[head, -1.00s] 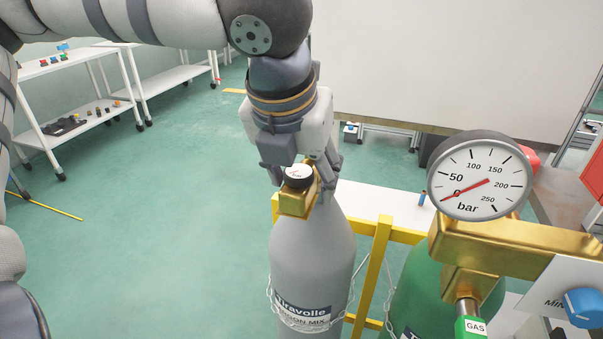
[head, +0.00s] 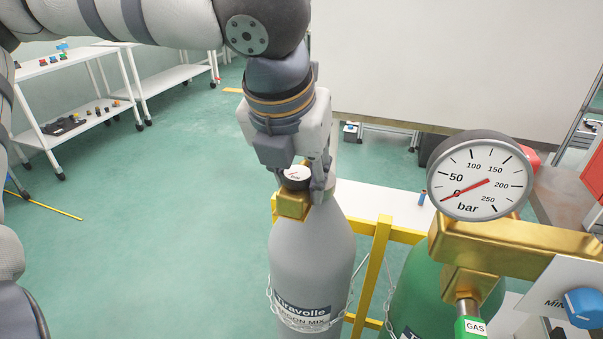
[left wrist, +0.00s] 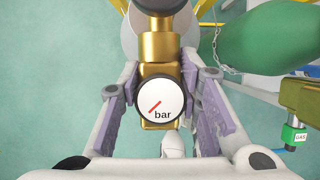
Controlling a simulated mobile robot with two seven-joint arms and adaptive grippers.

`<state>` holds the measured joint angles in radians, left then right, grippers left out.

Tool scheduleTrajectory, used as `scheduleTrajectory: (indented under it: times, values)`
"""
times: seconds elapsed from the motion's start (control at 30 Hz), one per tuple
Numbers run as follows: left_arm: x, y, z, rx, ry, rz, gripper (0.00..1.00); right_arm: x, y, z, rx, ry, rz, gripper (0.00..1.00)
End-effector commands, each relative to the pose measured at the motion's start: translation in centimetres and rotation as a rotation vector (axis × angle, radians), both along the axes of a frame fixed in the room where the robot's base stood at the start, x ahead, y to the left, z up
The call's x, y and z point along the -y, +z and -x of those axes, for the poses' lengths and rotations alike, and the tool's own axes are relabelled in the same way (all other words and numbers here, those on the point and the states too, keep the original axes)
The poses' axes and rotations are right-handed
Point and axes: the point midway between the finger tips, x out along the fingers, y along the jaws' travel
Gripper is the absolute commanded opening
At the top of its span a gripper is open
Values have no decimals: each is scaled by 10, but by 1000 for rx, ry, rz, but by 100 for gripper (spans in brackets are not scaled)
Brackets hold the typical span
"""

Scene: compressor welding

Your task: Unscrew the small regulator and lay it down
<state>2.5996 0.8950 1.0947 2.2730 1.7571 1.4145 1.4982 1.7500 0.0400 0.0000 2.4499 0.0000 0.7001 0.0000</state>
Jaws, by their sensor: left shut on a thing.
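The small regulator (head: 293,204) is a brass block with a small round white gauge (head: 297,176), on top of the grey gas cylinder (head: 311,254). My left gripper (head: 300,190) comes down from above and is shut on the small regulator. In the left wrist view the gauge (left wrist: 158,103) and brass body (left wrist: 157,45) lie between the two fingers (left wrist: 160,100). The regulator still sits at the cylinder's top; its thread is hidden. My right gripper is not in view.
A green cylinder (head: 410,286) with a large brass regulator (head: 530,240) and a big bar gauge (head: 479,175) stands close on the right. A yellow frame (head: 376,270) and chain hold the cylinders. White shelves (head: 75,110) stand at the back left.

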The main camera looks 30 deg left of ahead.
Motion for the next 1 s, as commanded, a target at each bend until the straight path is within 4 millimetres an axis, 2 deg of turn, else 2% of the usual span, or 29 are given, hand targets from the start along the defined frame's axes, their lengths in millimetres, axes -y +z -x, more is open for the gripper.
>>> scheduleTrajectory:
  times: [0.17,0.6,1.0]
  values:
    - [2,1,4,4,-2,1,0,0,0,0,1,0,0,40]
    - [11,1,43,4,-1,2,0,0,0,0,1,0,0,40]
    - [11,1,44,3,0,3,0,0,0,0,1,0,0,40]
